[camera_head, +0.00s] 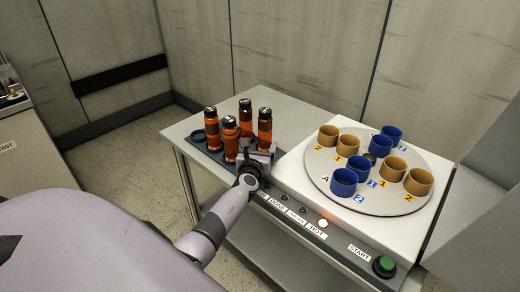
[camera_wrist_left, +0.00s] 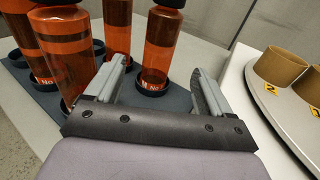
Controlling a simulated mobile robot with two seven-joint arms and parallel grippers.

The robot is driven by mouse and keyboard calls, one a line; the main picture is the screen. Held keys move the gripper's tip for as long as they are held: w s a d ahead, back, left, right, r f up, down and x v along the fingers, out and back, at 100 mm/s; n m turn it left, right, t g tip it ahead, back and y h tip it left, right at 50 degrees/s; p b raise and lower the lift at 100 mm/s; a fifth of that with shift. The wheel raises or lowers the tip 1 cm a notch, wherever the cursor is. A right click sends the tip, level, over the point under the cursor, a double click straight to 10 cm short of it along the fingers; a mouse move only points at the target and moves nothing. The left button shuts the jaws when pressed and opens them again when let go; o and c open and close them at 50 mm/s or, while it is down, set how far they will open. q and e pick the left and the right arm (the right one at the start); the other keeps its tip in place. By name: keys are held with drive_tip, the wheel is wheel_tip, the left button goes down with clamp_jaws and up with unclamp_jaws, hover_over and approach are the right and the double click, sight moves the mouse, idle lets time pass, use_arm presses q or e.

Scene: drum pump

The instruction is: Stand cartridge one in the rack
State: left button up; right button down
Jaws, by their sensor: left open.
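Several orange cartridges with black caps stand upright in a dark rack (camera_head: 217,155) on the grey table. One is the right-hand cartridge (camera_head: 264,122), another the front cartridge (camera_head: 230,138), with others at the left (camera_head: 211,128) and back (camera_head: 245,113). Their labels start with "No", but I cannot read which is cartridge one. My left gripper (camera_head: 262,150) is open and empty, low beside the rack. In the left wrist view, a cartridge (camera_wrist_left: 160,48) stands in its ring, beyond and between the open fingertips (camera_wrist_left: 160,72). A nearer cartridge (camera_wrist_left: 66,55) stands left of the fingers. My right gripper is not in view.
An empty ring (camera_head: 198,136) shows at the rack's left end. Right of the rack, a white machine carries a round turntable (camera_head: 325,180) with tan and blue cups. Its front has labelled buttons, a lit lamp (camera_head: 322,223) and a green START button (camera_head: 385,264).

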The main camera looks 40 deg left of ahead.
use_arm(q)
drive_tip(key=shift+s+d+r+n, duration=0.15)
drive_tip(key=shift+s+r+n, duration=0.2)
drive_tip(key=shift+s+n, duration=0.2)
drive_tip(key=s+d+r+n+t+h, duration=0.25)
drive_tip(key=s+d+r+n, duration=0.35)
drive_tip(key=s+d+n, duration=0.5)
drive_tip(key=s+d+f+n+g+h, duration=0.3)
drive_tip(key=s+d+f+n, duration=0.3)
drive_tip(key=s+f+n, duration=0.2)
drive_tip(key=s+d+f+n+g+h, duration=0.4)
drive_tip(key=s+d+f+n, duration=0.2)
drive_tip(key=s+f+n, duration=0.2)
drive_tip(key=s+f, duration=0.2)
drive_tip(key=s, duration=0.2)
drive_tip(key=shift+s+d+f+g, duration=0.2)
drive_tip(key=shift+d+f+g, duration=0.05)
drive_tip(key=shift+f+g, duration=0.1)
drive_tip(key=shift+h, duration=0.25)
